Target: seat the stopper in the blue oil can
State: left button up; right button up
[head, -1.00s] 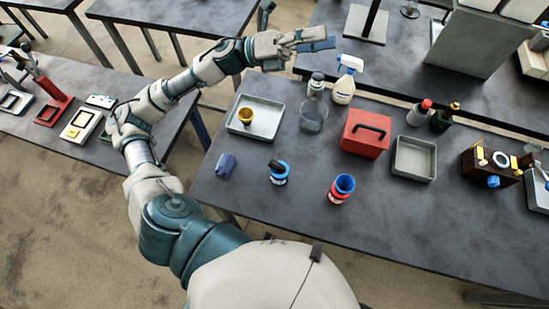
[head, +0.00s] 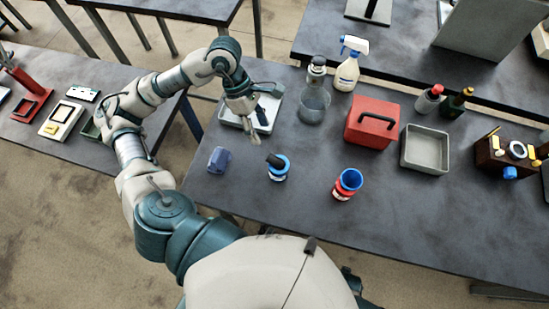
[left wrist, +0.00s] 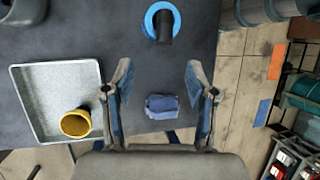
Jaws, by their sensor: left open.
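A blue round can (head: 279,173) with a tilted black cylinder at its top stands near the table's front left; it also shows at the top of the left wrist view (left wrist: 152,22). I cannot tell whether the black part is the stopper. A yellow cup-shaped piece (left wrist: 75,123) sits in a grey metal tray (left wrist: 60,70); my left arm hides it in the head view. A small dark blue block (left wrist: 162,106) lies near the table edge. My left gripper (head: 264,115) is open and empty above the tray's right side. My right gripper is out of view.
A blue cup on a red ring (head: 348,183) stands right of the can. Behind are a glass beaker (head: 313,105), a spray bottle (head: 347,72), a red box (head: 370,125) and an empty grey tray (head: 425,148). The table's front right is clear.

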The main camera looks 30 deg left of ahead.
aim_at(270, 154)
pick_arm(q)
jog(key=x, duration=1)
jog(key=shift+s+d+f, duration=0.1)
jog(key=shift+s, duration=0.2)
jog(key=shift+c, duration=0.2)
grip_shut()
